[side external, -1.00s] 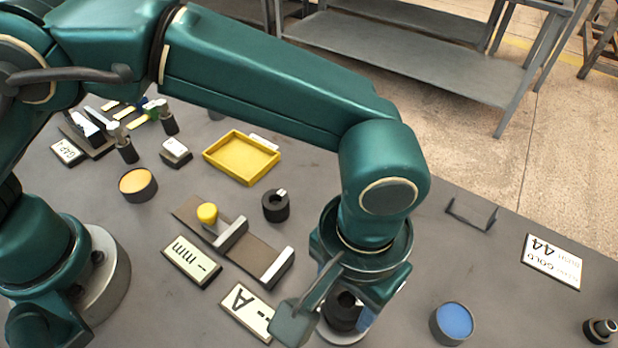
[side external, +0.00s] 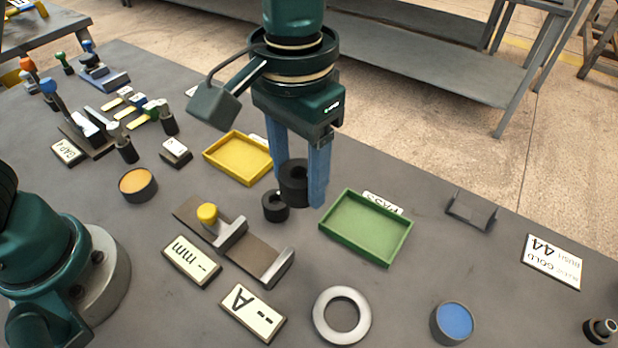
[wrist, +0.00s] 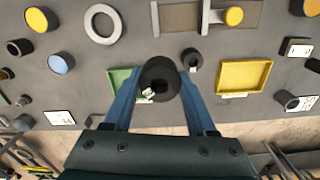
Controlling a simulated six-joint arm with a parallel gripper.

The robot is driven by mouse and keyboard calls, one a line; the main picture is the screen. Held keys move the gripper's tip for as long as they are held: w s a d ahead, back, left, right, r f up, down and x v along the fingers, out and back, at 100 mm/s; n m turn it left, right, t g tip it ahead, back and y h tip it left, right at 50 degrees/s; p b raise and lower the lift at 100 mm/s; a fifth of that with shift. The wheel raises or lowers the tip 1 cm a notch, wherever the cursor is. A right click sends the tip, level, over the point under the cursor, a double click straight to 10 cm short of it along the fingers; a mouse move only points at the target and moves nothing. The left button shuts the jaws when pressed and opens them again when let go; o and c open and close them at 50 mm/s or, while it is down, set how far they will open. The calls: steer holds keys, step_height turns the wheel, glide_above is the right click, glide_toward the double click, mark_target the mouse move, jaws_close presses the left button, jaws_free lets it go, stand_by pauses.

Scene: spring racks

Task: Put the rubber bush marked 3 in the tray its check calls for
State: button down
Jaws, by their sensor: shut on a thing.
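My gripper (side external: 300,170) is shut on a black rubber bush (side external: 293,186), held above the table between its blue fingers. The held bush also shows in the wrist view (wrist: 159,78), with a small white mark that I cannot read. A green tray (side external: 366,228), with a label that seems to read PASS, lies to the right of my gripper. A yellow tray (side external: 238,158) lies to the left, its label mostly hidden. Both look empty.
A slide gauge with a yellow knob (side external: 207,213) lies in front, with plates reading "– mm" (side external: 191,261) and "– A" (side external: 252,312). A silver ring (side external: 342,315), a blue-topped pot (side external: 452,322) and an orange-topped pot (side external: 138,184) stand around. A grey cradle (side external: 471,211) is at right.

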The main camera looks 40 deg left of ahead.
steer(key=w+a+n, duration=0.3)
steer(key=a+n, duration=0.9)
steer(key=a, duration=1.7)
glide_above(242, 159)
step_height(242, 159, down, 7)
steer(key=shift+a+f, duration=0.15)
steer(key=shift+f, duration=2.1)
steer(key=shift+f, duration=0.1)
steer(key=c, duration=0.5)
jaws_free()
